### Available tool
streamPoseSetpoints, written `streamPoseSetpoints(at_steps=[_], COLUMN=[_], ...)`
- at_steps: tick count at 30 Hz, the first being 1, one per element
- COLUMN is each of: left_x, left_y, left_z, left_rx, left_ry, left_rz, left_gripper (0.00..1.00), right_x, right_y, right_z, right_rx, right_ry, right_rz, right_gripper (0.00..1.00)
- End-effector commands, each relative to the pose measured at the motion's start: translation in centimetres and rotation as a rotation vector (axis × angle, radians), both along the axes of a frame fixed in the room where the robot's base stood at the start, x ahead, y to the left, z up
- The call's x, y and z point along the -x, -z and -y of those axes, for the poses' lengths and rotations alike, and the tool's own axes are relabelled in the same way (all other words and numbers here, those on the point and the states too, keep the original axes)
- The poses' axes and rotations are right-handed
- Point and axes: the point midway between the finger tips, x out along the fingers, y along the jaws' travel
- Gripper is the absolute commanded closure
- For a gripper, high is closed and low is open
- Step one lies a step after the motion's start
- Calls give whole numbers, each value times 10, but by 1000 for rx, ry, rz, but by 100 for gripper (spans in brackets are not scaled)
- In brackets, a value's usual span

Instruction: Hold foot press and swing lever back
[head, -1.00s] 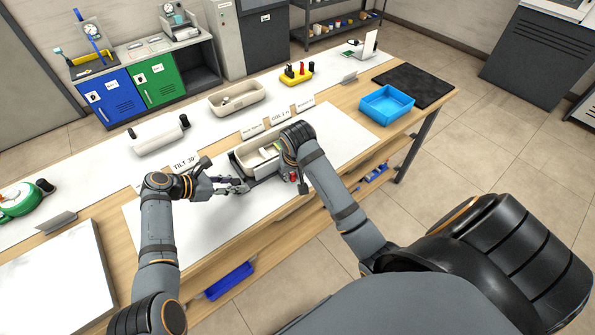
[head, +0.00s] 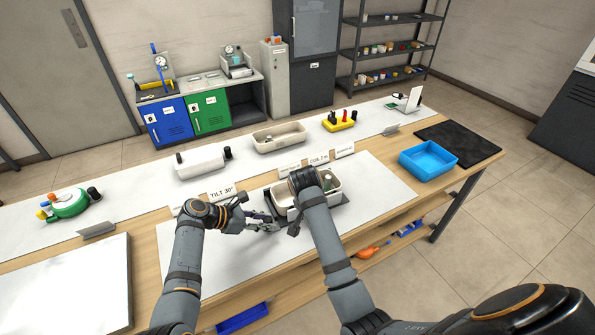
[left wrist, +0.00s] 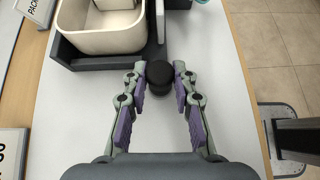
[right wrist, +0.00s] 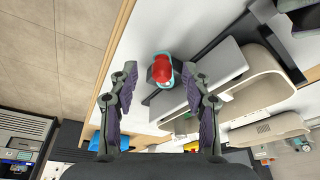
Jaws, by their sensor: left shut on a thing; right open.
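A dark frame (left wrist: 110,58) on the white mat holds a cream bin (left wrist: 100,28); the bin also shows in the head view (head: 331,184) behind my right arm. My left gripper (head: 274,226) is at the frame's left side. In the left wrist view, its fingers are closed in on a black knob (left wrist: 159,73) at the end of a dark bar. My right gripper (right wrist: 160,80) is open, with a red, rounded part (right wrist: 161,68) ringed in teal between or beyond its fingertips; contact cannot be told. My right forearm hides this part and the right fingertips in the head view.
A sign reading "TILT 30°" (head: 223,193) stands behind the frame. A blue tray (head: 428,161) and a black mat (head: 459,142) lie to the right. A cream tray (head: 279,138) and a yellow holder (head: 340,121) stand farther back. The white mat's front (head: 231,269) is clear.

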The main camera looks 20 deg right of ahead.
Motion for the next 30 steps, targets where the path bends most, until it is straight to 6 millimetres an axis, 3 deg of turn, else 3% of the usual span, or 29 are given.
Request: streamPoseSetpoints(at_steps=[1,2,7,18,30], left_x=[0,0,0,-1,1], left_y=[1,1,1,-4,-54], left_z=[-1,-1,-1,-6,-78], left_rx=[-2,-2,-2,-1,-3], left_ry=[-1,-2,-1,-3,-3], left_rz=[-2,-1,0,3,2], left_gripper=[100,69,47,47,47], right_x=[0,0,0,0,0], right_y=[0,0,0,0,0], right_z=[0,0,0,0,0], right_rx=[0,0,0,0,0], right_ry=[0,0,-1,-1,-1], right_rz=[0,0,0,0,0], right_gripper=[52,52,52,52,52])
